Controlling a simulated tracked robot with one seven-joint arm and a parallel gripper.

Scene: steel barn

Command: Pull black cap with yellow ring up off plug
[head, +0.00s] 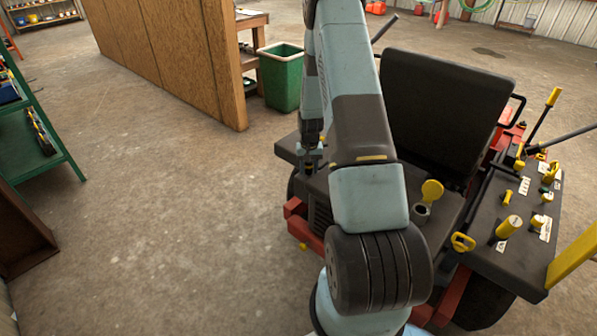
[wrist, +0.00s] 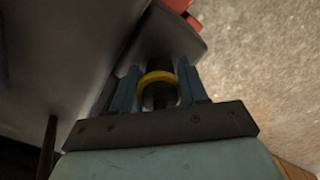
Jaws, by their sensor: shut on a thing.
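The black cap with the yellow ring (wrist: 158,75) is between the two fingers of my gripper (wrist: 157,92) in the wrist view. The fingers are shut on it, one on each side, and the ring's curved edge shows between them. The plug under the cap is hidden, so I cannot tell whether the cap still sits on it. In the head view my gripper (head: 312,158) points down over the left side of the dark mower deck, partly hidden by my arm.
A black seat (head: 440,110) rises right of my arm. A control panel (head: 510,225) with yellow knobs and levers is at the right. A yellow-capped filler (head: 431,192) stands near my arm. A green bin (head: 281,80) and wooden partition (head: 180,50) are behind.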

